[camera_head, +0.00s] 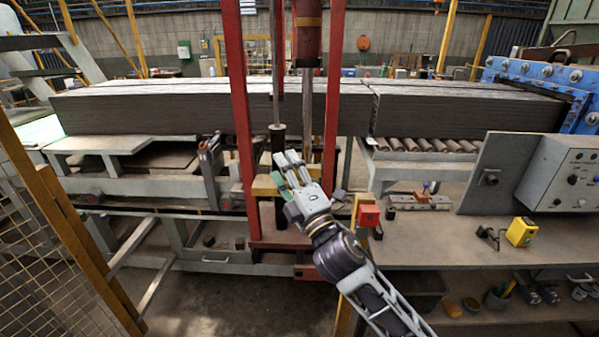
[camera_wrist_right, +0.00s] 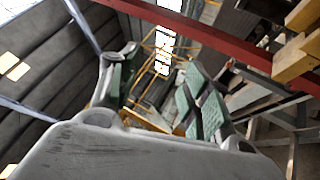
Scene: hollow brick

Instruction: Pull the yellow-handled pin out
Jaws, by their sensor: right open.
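My right gripper (camera_head: 286,164) is in front of the red press frame (camera_head: 241,110), with its fingers pointing up and away from me. It is open, and in the right wrist view its two green-padded fingers (camera_wrist_right: 160,82) stand apart with nothing between them. A yellowish block (camera_head: 264,186) sits low in the frame, just behind and left of the fingers. Yellowish blocks also show at the right edge of the right wrist view (camera_wrist_right: 298,62). I cannot make out the yellow-handled pin for certain; the gripper covers part of this area. My left gripper is not in view.
A long dark clay slab (camera_head: 160,108) runs behind the frame towards rollers (camera_head: 425,145). A red box (camera_head: 368,216) stands right of my gripper. The bench (camera_head: 450,232) at right carries a yellow device (camera_head: 521,231) and a grey control box (camera_head: 560,178). Yellow mesh fencing (camera_head: 75,230) stands at left.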

